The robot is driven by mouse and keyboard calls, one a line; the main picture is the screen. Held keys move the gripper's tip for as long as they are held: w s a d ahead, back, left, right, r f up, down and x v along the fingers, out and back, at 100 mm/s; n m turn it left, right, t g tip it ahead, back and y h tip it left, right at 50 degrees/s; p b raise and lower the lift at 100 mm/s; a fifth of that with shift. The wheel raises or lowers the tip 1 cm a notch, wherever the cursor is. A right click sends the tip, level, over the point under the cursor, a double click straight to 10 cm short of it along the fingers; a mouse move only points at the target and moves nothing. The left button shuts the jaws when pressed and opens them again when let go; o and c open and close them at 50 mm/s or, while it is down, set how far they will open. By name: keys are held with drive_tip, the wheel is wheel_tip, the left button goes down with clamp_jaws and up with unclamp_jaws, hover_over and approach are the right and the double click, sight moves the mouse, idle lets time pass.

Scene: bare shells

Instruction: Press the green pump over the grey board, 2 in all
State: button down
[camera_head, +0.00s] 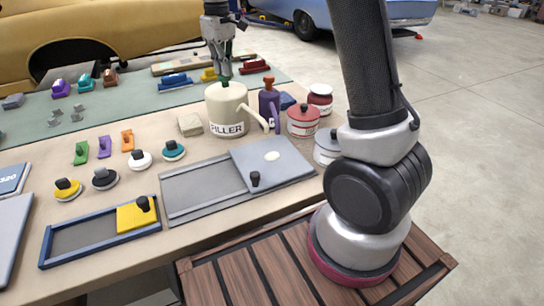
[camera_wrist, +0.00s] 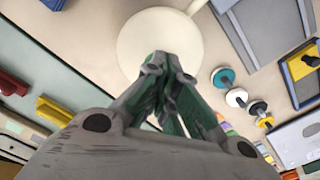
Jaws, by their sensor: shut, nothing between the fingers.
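The cream dispenser (camera_head: 227,112) marked "FILLER" stands upright on the table; its spout (camera_head: 257,119) points toward the grey board (camera_head: 290,165). The green pump (camera_head: 224,82) is the small green cap on its top. A pale cream blob (camera_head: 272,156) lies on the board. My gripper (camera_head: 223,74) is shut, pointing down right over the green pump. In the wrist view my gripper (camera_wrist: 166,62) hides most of the pump, with the round cream top (camera_wrist: 150,40) behind. I cannot tell whether the fingertips touch the pump.
A purple bottle (camera_head: 269,105) stands close right of the dispenser. Red-lidded jars (camera_head: 303,121) stand further right. A grey sliding tray (camera_head: 202,188) and a blue-framed tray (camera_head: 85,238) lie in front. Knobs and coloured clips lie to the left.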

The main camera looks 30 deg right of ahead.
drive_tip(key=shift+f, duration=0.65)
drive_tip(key=shift+r, duration=1.85)
drive_tip(key=shift+f, duration=0.1)
drive_tip(key=shift+f, duration=1.75)
drive_tip(key=shift+r, duration=1.85)
